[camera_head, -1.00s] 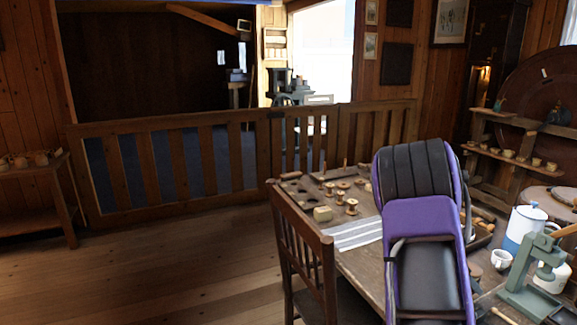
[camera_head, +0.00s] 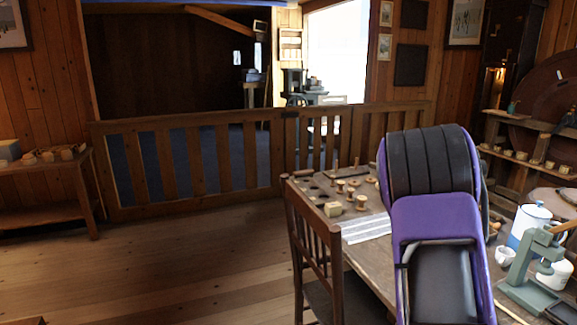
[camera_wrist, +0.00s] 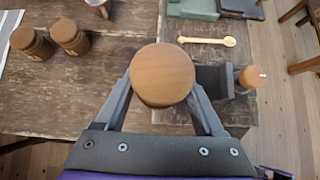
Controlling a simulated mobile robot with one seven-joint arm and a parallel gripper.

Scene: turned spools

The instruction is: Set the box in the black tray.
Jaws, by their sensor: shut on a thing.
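My gripper (camera_wrist: 163,82) shows in the wrist view with its two fingers closed on the sides of a round, smooth wooden thing (camera_wrist: 162,74), seen from above. It looks like a lidded round box; its lower part is hidden. It is over the dark plank table (camera_wrist: 100,105); I cannot tell its height. In the head view my purple and black arm hides the gripper and its load. I cannot make out the black tray for certain. A dark flat thing (camera_wrist: 242,7) is cut off at the top of the wrist view.
Two brown jars (camera_wrist: 70,37) stand left in the wrist view, with a wooden spoon (camera_wrist: 207,41) at the top. In the head view, spools (camera_head: 361,202) and a pale block (camera_head: 333,210) stand by a chair (camera_head: 318,240). A green press (camera_head: 525,275) stands right.

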